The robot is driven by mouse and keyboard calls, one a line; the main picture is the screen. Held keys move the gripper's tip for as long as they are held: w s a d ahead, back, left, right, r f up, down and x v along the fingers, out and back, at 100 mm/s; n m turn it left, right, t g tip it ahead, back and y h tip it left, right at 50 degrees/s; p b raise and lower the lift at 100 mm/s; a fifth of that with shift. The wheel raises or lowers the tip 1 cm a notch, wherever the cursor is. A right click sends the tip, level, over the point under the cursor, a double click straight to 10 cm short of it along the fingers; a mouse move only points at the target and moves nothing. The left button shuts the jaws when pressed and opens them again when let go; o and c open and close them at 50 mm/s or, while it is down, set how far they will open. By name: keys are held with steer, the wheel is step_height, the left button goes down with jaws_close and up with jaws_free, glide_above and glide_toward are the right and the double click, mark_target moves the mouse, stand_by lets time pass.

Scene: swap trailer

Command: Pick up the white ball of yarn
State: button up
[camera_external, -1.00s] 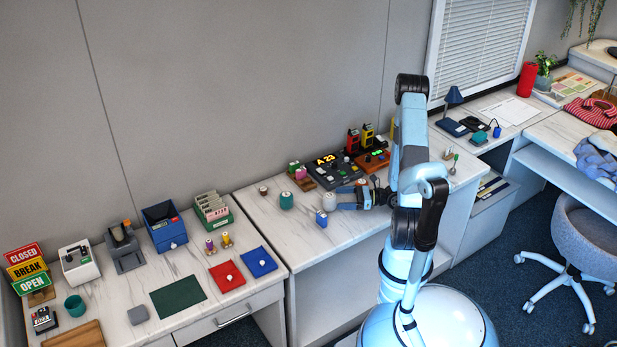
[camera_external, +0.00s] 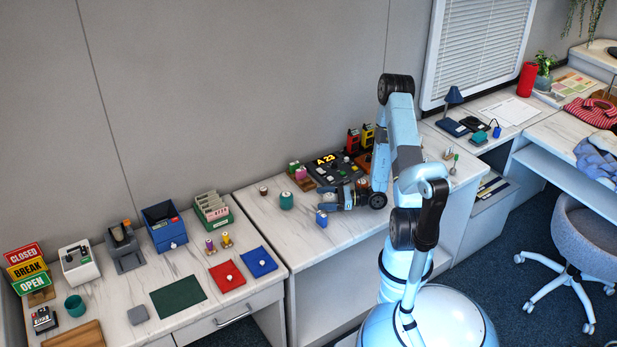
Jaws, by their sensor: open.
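The white ball of yarn (camera_external: 329,198) is on the right-hand counter, just behind a small blue-and-white item. Only a little of it shows now, because my gripper (camera_external: 327,198) is low at its place. My gripper points left, with its fingers open about the ball, one on the far side and one on the near side. I cannot tell whether a finger touches the ball.
A teal ball-like item (camera_external: 286,201) and a small brown one (camera_external: 263,190) stand to the left. The small blue-and-white item (camera_external: 321,218) is close in front of my fingers. The dark control panel (camera_external: 336,168) is behind. The counter's left front is clear.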

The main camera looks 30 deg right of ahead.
steer(key=c, duration=1.1)
steer(key=shift+o, duration=0.2)
steer(key=shift+r, duration=0.15)
